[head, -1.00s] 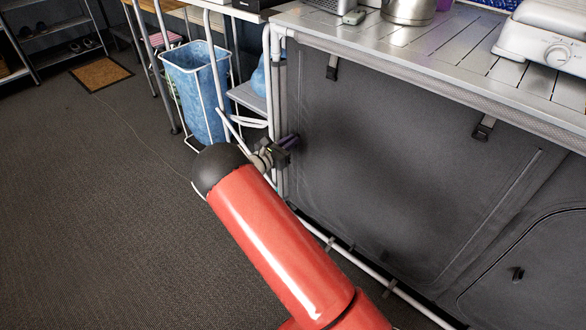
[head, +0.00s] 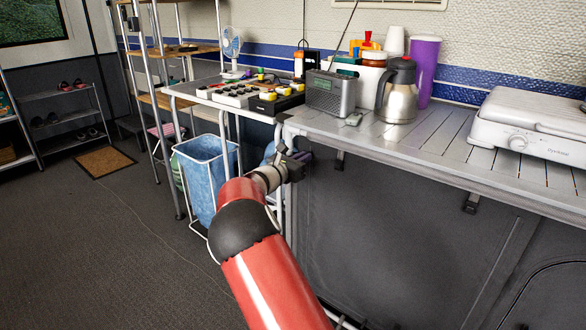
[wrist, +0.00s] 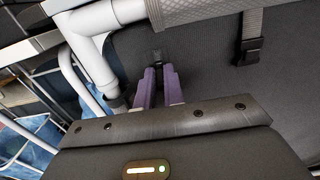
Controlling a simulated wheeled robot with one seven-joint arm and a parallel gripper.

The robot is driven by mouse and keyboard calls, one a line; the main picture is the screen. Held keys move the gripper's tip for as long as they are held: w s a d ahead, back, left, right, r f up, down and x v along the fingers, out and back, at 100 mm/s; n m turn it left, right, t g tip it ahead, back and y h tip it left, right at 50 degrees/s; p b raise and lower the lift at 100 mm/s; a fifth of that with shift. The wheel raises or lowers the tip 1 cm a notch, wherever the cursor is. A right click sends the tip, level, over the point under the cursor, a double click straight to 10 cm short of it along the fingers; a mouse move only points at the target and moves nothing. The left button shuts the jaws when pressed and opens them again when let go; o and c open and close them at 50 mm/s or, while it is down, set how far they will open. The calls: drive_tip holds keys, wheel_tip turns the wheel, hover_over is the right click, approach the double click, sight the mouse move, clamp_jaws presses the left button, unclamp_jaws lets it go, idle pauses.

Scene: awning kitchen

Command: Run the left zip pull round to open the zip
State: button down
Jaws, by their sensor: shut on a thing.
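The dark grey fabric panel (head: 400,225) hangs under the slatted counter. A seam line runs down its left side close to the white frame tube. My gripper (head: 303,157) is at the panel's upper left corner, just below the counter edge. In the wrist view, its two purple fingers (wrist: 159,88) are close together on a small dark zip pull (wrist: 157,57), mostly hidden between and beyond the fingertips. The zip's teeth are too small to make out, so how far it is open cannot be told.
White frame tubes (wrist: 92,60) stand close to the left of my gripper. A strap with a black buckle (wrist: 249,50) hangs to the right. The counter carries a radio (head: 331,94), a steel flask (head: 397,90) and a white stove (head: 530,135). A blue bin (head: 205,178) stands left.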

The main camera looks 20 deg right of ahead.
drive_tip(key=shift+r, duration=0.3)
drive_tip(key=c, duration=1.5)
unclamp_jaws()
drive_tip(key=b+v, duration=0.1)
drive_tip(key=v, duration=0.6)
drive_tip(key=shift+s+a, duration=0.25)
drive_tip(key=shift+a, duration=0.05)
